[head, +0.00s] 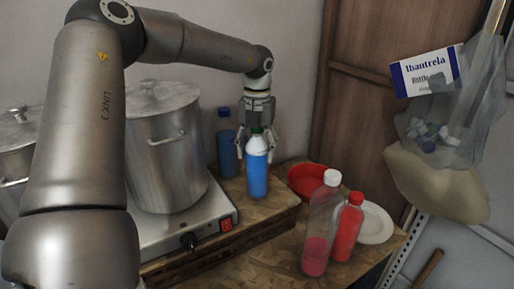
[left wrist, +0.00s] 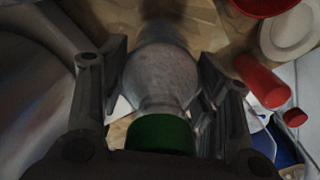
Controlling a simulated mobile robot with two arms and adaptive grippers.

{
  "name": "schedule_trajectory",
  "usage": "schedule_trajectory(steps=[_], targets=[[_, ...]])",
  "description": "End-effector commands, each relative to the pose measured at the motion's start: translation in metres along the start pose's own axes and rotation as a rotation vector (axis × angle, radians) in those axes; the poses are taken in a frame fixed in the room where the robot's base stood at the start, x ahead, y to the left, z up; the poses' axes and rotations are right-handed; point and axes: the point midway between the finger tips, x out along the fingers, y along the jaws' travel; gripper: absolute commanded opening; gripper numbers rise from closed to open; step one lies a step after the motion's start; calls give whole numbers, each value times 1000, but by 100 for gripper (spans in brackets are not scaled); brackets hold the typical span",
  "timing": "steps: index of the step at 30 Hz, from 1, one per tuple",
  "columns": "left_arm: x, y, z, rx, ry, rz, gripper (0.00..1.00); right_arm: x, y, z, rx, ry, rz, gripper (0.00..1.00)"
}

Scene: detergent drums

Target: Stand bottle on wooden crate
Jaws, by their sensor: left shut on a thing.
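A clear bottle with blue liquid and a green cap (head: 257,178) is upright in the head view, at the top of the wooden crate (head: 276,204). I cannot tell whether its base touches the crate. My left gripper (head: 259,140) comes from above and is shut on the bottle's upper part. In the left wrist view the bottle (left wrist: 160,78) sits between the two fingers, its green cap toward the camera. My right gripper is not in view.
A blue bottle (head: 226,150) stands just behind left. A hotplate (head: 200,222) with a steel pot (head: 168,150) is at left. To the right are a red bowl (head: 307,178), a clear bottle with pink liquid (head: 318,235), a red bottle (head: 347,228) and a white plate (head: 376,222).

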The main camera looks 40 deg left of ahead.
Motion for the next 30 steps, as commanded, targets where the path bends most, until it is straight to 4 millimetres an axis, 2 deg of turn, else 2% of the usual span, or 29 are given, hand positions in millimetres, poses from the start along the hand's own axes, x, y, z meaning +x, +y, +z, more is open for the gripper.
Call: schedule_trajectory(steps=[1,2,6,15,20,23,30], targets=[[2,0,0,0,-2,-1,24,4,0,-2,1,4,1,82],[2,0,0,0,0,0,61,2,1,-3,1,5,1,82],[1,0,0,0,1,0,79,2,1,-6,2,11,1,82],[1,0,0,0,0,0,79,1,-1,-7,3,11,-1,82],[-6,0,1,-1,-3,0,79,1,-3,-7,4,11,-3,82],[-22,0,1,-1,-5,0,79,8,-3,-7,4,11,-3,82],[-75,0,1,-1,-5,1,79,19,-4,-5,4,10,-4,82]])
